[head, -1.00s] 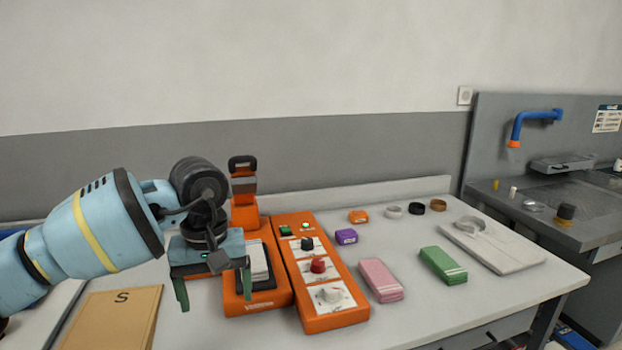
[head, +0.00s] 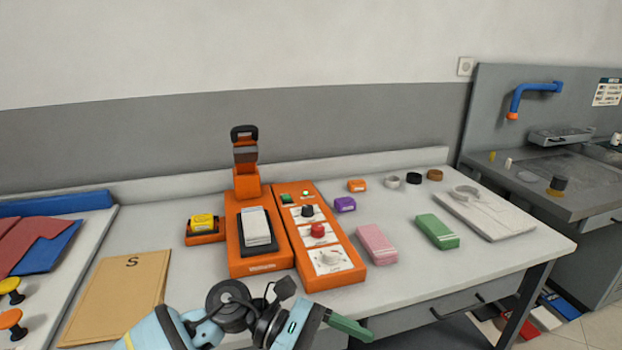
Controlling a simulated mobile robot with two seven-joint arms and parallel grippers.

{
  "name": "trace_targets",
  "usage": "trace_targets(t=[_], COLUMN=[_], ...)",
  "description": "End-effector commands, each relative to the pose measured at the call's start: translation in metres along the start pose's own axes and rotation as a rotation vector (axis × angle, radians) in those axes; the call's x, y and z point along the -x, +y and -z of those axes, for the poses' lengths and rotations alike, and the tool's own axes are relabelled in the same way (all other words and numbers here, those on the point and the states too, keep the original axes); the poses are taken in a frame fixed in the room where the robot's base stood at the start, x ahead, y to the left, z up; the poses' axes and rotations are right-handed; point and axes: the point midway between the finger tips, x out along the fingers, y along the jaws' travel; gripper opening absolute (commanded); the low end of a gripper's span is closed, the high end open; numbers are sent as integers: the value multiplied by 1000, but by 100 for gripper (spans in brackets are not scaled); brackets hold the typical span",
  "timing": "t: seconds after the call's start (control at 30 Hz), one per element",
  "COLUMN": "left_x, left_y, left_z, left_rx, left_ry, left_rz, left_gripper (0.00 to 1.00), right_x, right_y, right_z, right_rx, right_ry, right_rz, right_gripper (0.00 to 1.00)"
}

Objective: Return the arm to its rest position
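My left arm comes in at the bottom edge of the head view, in front of the table. Its gripper (head: 349,327) points to the right, low by the table's front edge. Its green fingers are seen side-on and overlap, so the gap between them does not show. I see nothing held in it. My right arm and gripper are out of view.
An orange press (head: 260,262) holding a white stack (head: 256,226) stands beside an orange control box (head: 335,281) with knobs. A tan folder (head: 118,295) marked S lies to the left. Pink (head: 376,244) and green (head: 437,231) blocks lie to the right.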

Motion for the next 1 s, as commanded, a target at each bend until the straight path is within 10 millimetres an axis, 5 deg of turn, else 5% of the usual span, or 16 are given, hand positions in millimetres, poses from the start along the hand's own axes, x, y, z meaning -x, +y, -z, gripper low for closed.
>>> trace_targets(t=[0.27,0.47,0.77,1.0], left_x=[-2,26,78,103], left_y=[-1,0,-39,-128], left_z=[-12,16,113,213], left_rx=[583,1037,1715,2193], left_ry=[-524,-894,-1473,-1991], left_rz=[-222,-356,-530,-666], left_gripper=[83,83,83,83], right_x=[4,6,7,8], right_y=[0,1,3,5], right_z=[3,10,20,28], right_rx=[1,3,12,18], right_ry=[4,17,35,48], right_rz=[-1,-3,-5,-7], right_gripper=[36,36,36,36])
